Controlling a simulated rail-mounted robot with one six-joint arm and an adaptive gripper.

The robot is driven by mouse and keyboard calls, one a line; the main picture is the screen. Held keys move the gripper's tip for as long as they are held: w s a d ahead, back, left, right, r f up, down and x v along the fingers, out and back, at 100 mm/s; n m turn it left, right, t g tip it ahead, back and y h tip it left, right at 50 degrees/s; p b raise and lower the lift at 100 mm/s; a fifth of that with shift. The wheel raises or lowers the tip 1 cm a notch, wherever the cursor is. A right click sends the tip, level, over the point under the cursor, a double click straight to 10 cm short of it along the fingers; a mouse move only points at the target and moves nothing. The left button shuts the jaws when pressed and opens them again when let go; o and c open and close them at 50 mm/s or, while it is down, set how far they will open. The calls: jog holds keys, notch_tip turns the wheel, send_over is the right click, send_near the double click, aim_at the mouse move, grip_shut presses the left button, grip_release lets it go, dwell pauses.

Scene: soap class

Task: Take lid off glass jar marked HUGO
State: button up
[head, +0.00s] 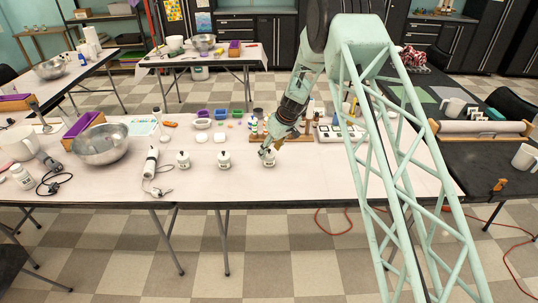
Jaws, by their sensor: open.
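Three small white-bodied jars stand in a row on the near part of the white table: a left jar (183,161), a middle jar (224,162) and a right jar (270,161). Each has a dark marking on its front, too small to read, so I cannot tell which is marked HUGO. My gripper (265,152) is at the top of the right jar, pointing down, with its jaws open. It hides part of that jar's lid. I cannot tell whether the fingers touch the lid.
A metal bowl (100,144), an immersion blender (150,165) with its cord and a white bottle (21,176) are to the left. Small colored containers (203,124) and a wooden rack (298,138) stand behind the jars. The table front (330,184) is clear.

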jog(key=c, duration=0.8)
jog(key=shift+r, duration=0.1)
jog(key=shift+r, duration=1.65)
jog(key=s+d+b, duration=0.1)
jog(key=s, duration=0.4)
jog(key=s+d+r+b, duration=0.1)
jog(key=s+d, duration=0.1)
jog(key=s, duration=0.3)
jog(key=s+d, duration=0.1)
jog(key=s, duration=0.4)
jog(key=shift+s+d+r+b, duration=0.2)
jog(key=shift+r+b, duration=0.05)
jog(key=shift+b, duration=0.15)
